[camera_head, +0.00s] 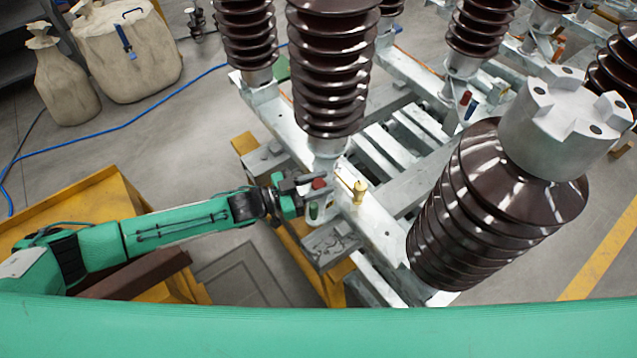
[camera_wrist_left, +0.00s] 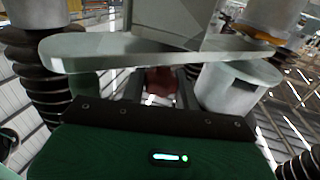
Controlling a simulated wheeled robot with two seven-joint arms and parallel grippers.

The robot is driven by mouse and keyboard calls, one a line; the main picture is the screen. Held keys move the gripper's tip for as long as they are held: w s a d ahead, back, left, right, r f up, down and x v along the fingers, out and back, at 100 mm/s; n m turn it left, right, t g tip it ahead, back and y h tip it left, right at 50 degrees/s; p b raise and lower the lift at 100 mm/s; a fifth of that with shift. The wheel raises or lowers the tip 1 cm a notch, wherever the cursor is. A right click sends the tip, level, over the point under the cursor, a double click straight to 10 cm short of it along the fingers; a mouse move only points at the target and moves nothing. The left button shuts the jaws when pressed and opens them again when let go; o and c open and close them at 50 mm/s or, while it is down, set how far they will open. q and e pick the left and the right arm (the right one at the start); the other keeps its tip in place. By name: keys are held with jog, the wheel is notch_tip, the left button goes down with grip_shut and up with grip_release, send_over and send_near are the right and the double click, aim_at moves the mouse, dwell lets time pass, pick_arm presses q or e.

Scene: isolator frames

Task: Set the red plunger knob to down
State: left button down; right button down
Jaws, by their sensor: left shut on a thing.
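The red plunger knob (camera_head: 318,184) is at the near left side of the metal isolator frame, below the middle dark insulator column. My left gripper (camera_head: 312,187) reaches it from the left and is shut on it. In the left wrist view a dull red part, the knob (camera_wrist_left: 160,80), sits between the two dark fingers (camera_wrist_left: 159,92). The fingers hide part of the knob, so its exact height is hard to tell. My right gripper is not in view.
Dark ribbed insulators (camera_head: 328,70) rise close by, a large one (camera_head: 490,210) at right. Another red knob (camera_head: 465,98) is farther back. A blue cable crosses the open floor at left.

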pick_arm(q)
jog(key=shift+s+f, duration=0.1)
jog(key=shift+f, duration=0.2)
jog(key=c, duration=1.3)
grip_release()
jog(key=shift+o, duration=1.2)
jog(key=b+v, duration=0.3)
jog(key=v, duration=1.1)
jog(key=shift+b, duration=0.35)
